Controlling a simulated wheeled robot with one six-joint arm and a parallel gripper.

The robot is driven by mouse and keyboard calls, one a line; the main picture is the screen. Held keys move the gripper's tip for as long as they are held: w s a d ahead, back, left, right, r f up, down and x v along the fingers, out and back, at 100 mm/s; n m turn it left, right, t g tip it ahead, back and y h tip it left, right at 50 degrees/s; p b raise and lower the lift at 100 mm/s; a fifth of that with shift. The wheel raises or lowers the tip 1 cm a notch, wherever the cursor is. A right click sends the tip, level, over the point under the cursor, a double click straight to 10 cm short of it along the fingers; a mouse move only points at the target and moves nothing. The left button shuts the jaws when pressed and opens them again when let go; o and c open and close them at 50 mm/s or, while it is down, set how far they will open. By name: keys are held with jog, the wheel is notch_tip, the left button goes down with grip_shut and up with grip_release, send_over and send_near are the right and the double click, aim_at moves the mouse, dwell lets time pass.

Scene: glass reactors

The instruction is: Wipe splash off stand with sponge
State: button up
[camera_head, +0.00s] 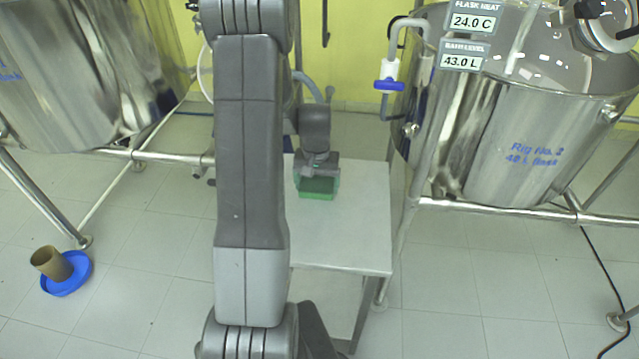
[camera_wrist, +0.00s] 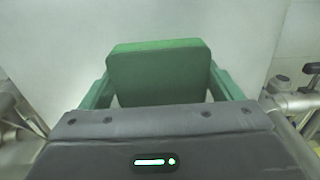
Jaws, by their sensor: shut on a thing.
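The stand (camera_head: 345,225) is a light grey table between the two reactors. The sponge is a green block; it shows in the head view (camera_head: 318,187) at the far part of the stand's top and in the wrist view (camera_wrist: 158,72). My gripper (camera_head: 319,172) is shut on the sponge, with green fingers on both sides of it in the wrist view (camera_wrist: 160,92). The sponge is at or just above the top; I cannot tell whether it touches. No splash shows on the visible top; the part behind my arm and under the sponge is hidden.
A steel reactor (camera_head: 525,140) on a tube frame stands close at the right, with a blue-handled valve (camera_head: 389,85) near the stand. Another vessel (camera_head: 85,75) is at the left. A brown cup (camera_head: 51,263) sits on a blue dish (camera_head: 68,277) on the floor.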

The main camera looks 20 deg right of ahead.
jog(key=shift+a+r+p, duration=0.1)
jog(key=shift+r+p, duration=2.2)
jog(key=shift+r, duration=1.75)
jog(key=shift+b, duration=0.4)
